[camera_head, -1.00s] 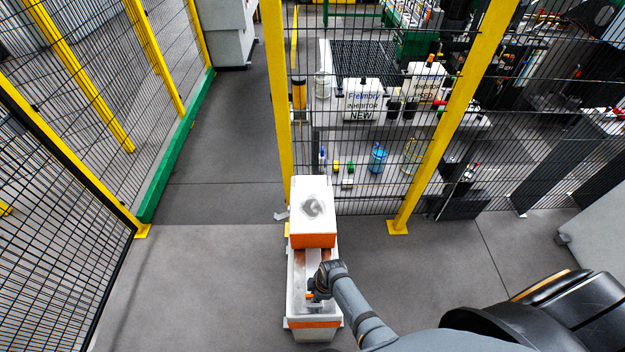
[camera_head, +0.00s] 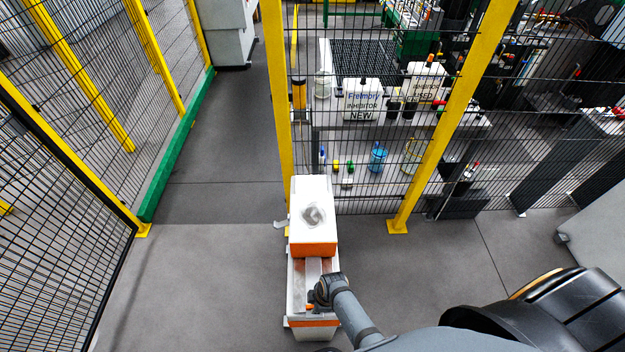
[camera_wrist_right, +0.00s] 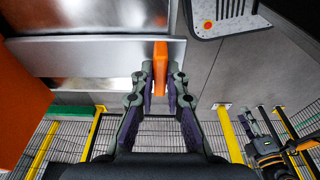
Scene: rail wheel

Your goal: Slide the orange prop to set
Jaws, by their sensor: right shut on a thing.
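The orange prop (camera_wrist_right: 160,62) is a small upright orange tab in the right wrist view. It stands against a silver metal plate. My right gripper (camera_wrist_right: 160,80) is shut on it, with one dark finger on each side. In the head view the right gripper (camera_head: 317,297) is over the near part of a long white and orange machine, and a bit of the orange prop (camera_head: 309,307) shows beside it. The arm hides part of the machine.
The machine has a white box with an orange front (camera_head: 313,248) at its far end. A mesh fence with yellow posts (camera_head: 440,130) stands behind it. The grey floor (camera_head: 200,280) to the left is clear.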

